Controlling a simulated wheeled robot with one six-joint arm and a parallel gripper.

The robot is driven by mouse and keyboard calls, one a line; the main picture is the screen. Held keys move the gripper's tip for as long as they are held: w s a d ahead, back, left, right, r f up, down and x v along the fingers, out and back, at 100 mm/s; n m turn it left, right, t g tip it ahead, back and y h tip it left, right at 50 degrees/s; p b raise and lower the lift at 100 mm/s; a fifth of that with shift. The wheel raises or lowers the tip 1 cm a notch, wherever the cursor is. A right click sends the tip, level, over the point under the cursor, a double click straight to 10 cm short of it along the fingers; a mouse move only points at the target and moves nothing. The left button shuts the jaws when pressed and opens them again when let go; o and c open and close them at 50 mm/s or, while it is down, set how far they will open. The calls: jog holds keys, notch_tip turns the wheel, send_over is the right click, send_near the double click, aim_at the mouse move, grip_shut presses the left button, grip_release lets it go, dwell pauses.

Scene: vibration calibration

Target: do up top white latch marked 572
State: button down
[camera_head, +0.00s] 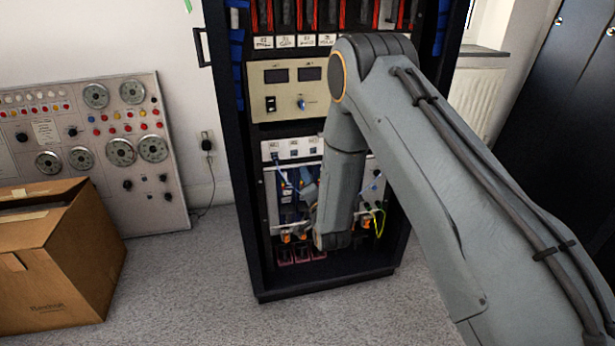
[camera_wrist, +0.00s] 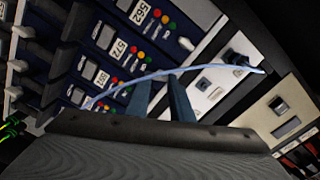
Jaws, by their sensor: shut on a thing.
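In the wrist view, a row of dark blue modules with white number labels lies sideways, and the module marked 572 (camera_wrist: 120,48) is in the middle. Its coloured lights point toward my gripper (camera_wrist: 158,84). My gripper's two dark fingers are closed in at that module's upper end, on its top white latch. The fingers and a blue-white cable (camera_wrist: 210,68) mostly hide the latch, so its exact angle cannot be told. The module marked 562 (camera_wrist: 134,10) is beside it, with its own white latch (camera_wrist: 185,43) in view. In the head view my arm covers most of the module row.
The blue-white cable arches across the fingers into a socket in the white panel (camera_wrist: 208,88). The dark cabinet (camera_head: 236,190) also holds a beige power unit (camera_head: 285,90). A cardboard box (camera_head: 60,265) and a control panel (camera_head: 110,140) stand at the left.

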jog(key=m+p, duration=0.1)
jog(key=m, duration=0.4)
jog(key=shift+d+f+m, duration=0.1)
jog(key=shift+m, duration=0.2)
dwell(0.4)
jog(key=c, duration=1.6)
grip_release()
jog(key=shift+o, duration=0.2)
jog(key=shift+s, duration=0.1)
jog(key=p+v, duration=0.1)
jog(key=v, duration=0.6)
jog(key=shift+s, duration=0.3)
jog(key=shift+d, duration=0.15)
